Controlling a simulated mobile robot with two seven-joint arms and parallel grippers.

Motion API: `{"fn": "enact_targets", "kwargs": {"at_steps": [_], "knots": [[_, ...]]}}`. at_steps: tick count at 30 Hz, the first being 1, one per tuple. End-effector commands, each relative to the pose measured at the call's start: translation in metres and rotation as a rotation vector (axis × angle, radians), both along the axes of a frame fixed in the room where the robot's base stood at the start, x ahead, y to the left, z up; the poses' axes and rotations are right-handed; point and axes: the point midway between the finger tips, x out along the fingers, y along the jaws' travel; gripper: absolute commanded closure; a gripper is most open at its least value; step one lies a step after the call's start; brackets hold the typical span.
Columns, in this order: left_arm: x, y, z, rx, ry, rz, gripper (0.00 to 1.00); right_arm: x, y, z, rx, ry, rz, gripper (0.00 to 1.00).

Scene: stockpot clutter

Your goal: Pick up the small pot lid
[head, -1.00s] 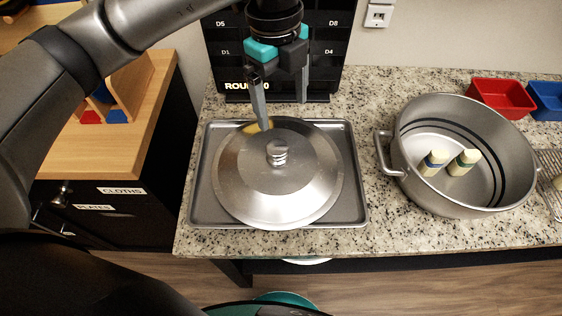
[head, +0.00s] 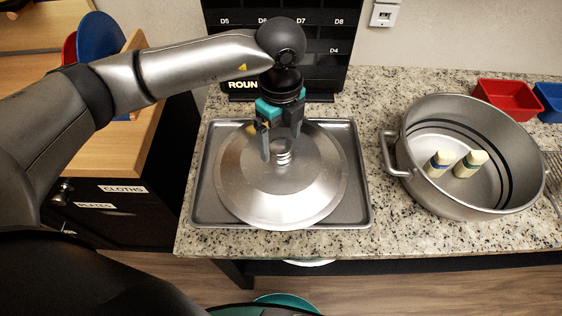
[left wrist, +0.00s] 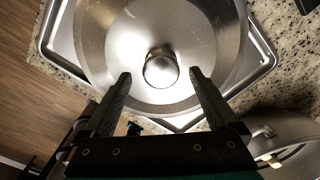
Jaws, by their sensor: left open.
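A round silver pot lid (head: 285,195) with a knob (head: 283,158) in its middle lies on a metal tray (head: 357,213) on the counter. My left gripper (head: 280,150) points down above the lid, its fingertips close to the knob in the head view. In the left wrist view, the open fingers (left wrist: 159,85) are apart with nothing between them. The knob (left wrist: 161,67) shows just beyond the fingertips, roughly centred between them. I cannot tell the exact height gap. My right gripper is not in view.
A large pot (head: 408,172) with two small bottles (head: 470,163) inside stands right of the tray. A red bin (head: 506,97) and a blue bin (head: 550,100) are at the back right. A black board (head: 325,60) stands behind the tray.

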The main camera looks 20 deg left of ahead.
Motion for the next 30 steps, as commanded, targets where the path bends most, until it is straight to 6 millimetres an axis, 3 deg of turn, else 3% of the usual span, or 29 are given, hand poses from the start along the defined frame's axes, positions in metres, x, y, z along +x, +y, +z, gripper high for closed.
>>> {"fn": "enact_targets", "kwargs": {"at_steps": [6,14,30], "knots": [[0.001,0.0,-0.028,0.0,0.002,0.0,0.07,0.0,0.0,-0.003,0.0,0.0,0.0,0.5],[0.002,0.0,-0.03,0.0,0.0,0.0,0.07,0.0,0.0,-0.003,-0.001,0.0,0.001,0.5],[0.002,0.0,-0.03,0.0,0.0,0.0,0.67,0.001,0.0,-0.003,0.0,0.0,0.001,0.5]]}}
